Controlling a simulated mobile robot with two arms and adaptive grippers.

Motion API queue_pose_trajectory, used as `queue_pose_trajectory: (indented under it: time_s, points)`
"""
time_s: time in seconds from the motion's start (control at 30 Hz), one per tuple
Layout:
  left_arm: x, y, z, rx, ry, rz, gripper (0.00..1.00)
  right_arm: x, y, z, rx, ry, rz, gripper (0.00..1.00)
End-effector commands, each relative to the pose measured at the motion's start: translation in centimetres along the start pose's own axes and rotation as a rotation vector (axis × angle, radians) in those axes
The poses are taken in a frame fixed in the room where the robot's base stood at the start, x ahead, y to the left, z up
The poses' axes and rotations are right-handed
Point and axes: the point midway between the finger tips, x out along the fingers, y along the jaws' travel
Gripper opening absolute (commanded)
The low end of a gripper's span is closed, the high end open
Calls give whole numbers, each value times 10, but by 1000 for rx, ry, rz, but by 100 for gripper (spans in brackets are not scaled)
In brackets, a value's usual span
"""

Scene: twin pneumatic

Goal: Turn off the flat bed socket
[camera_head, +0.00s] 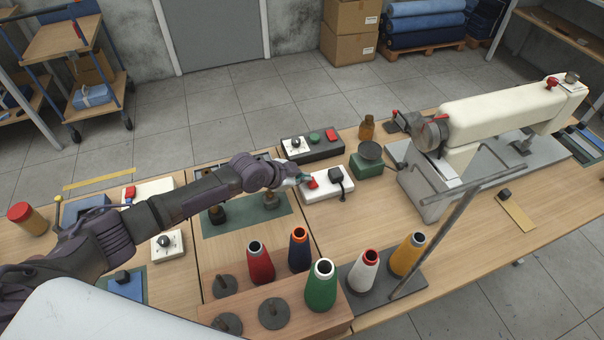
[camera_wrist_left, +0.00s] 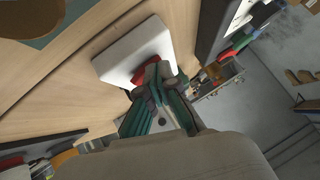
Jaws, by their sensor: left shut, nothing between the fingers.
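The flat bed socket is a white block (camera_head: 330,188) on the table in the middle of the head view, with a red switch (camera_head: 313,183) on its left part and a black plug (camera_head: 336,174) on its right part. In the left wrist view the white block (camera_wrist_left: 128,50) lies beyond the fingers, and its red switch (camera_wrist_left: 150,68) is partly hidden by them. My left gripper (camera_head: 303,179) is shut and empty, with its fingertips at the red switch; I cannot tell whether they touch it. The tips also show in the left wrist view (camera_wrist_left: 160,75). My right gripper is not in view.
A dark control box (camera_head: 312,146) stands just behind the socket. A green scale-like device (camera_head: 369,160) and the sewing machine (camera_head: 500,115) stand to the right. Several thread cones, including a green one (camera_head: 321,287), stand in front. A second white switch box (camera_head: 148,192) lies left.

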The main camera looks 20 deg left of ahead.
Motion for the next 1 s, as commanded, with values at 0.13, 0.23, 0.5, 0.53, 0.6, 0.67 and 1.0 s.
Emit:
queue_pose_trajectory:
  time_s: [0.13, 0.23, 0.5, 0.53, 0.6, 0.67, 1.0]
  points:
    - [-4, 6, -4, 0, 0, 2, 0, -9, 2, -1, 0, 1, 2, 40]
    - [-3, 7, -4, 0, 1, 1, 0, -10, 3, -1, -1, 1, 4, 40]
    - [-4, 7, -4, 0, 1, 0, 0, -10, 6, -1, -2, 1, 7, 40]
    - [-4, 6, -5, 0, 1, 0, 0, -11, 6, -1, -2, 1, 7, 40]
    - [-8, 5, -9, 0, 1, 0, 0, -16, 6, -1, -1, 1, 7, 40]
    - [-13, 2, -16, 0, 1, -1, 0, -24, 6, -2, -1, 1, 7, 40]
    - [-59, -11, -30, 0, -3, -5, 0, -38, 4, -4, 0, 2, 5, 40]
